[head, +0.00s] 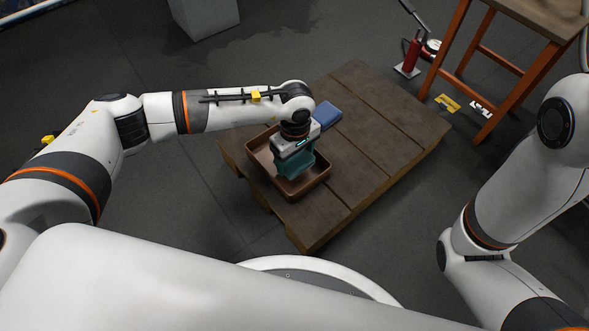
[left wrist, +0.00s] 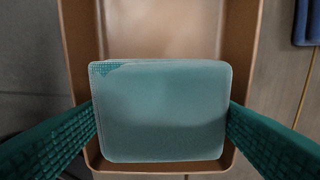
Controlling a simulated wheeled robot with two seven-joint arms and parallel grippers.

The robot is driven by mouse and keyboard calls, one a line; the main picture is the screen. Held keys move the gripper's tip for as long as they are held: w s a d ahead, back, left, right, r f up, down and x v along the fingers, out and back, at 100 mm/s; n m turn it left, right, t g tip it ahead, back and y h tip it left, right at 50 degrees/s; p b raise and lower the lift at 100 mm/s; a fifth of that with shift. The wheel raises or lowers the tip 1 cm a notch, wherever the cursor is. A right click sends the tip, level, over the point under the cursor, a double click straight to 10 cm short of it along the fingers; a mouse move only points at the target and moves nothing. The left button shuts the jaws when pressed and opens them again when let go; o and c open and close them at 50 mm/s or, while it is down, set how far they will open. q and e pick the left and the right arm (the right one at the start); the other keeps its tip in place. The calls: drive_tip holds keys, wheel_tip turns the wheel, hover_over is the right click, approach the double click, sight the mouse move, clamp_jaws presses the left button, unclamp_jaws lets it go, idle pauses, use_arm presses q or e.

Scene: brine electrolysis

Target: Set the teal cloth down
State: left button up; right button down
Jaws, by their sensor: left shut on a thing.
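The teal cloth (left wrist: 160,112) is a folded, rounded rectangle between the two green fingers of my left gripper (left wrist: 162,128) in the left wrist view. The gripper is shut on it. In the head view my left gripper (head: 295,168) points down over the brown tray (head: 318,190), at the tray's near half. The fingers and cloth are both teal-green there and hard to tell apart. The tray's bare floor also shows beyond the cloth in the left wrist view (left wrist: 160,28). I cannot tell whether the cloth touches the tray floor. My right gripper is out of view.
The tray stands on a low wooden platform (head: 385,135). A blue folded item (head: 327,114) lies beside the tray's far end. The platform's right part is clear. A wooden stool or table (head: 465,75) and a red cylinder (head: 412,57) stand farther off at the right.

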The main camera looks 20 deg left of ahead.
sight(295, 165)
use_arm(q)
wheel_tip(295, 165, down, 4)
drive_tip(key=shift+r+b, duration=0.1)
drive_tip(key=shift+b, duration=1.1)
drive_tip(key=shift+r, duration=0.1)
drive_tip(key=o, duration=0.4)
drive_tip(key=shift+f, duration=0.2)
drive_tip(key=shift+o, duration=1)
drive_tip(key=shift+r, duration=0.15)
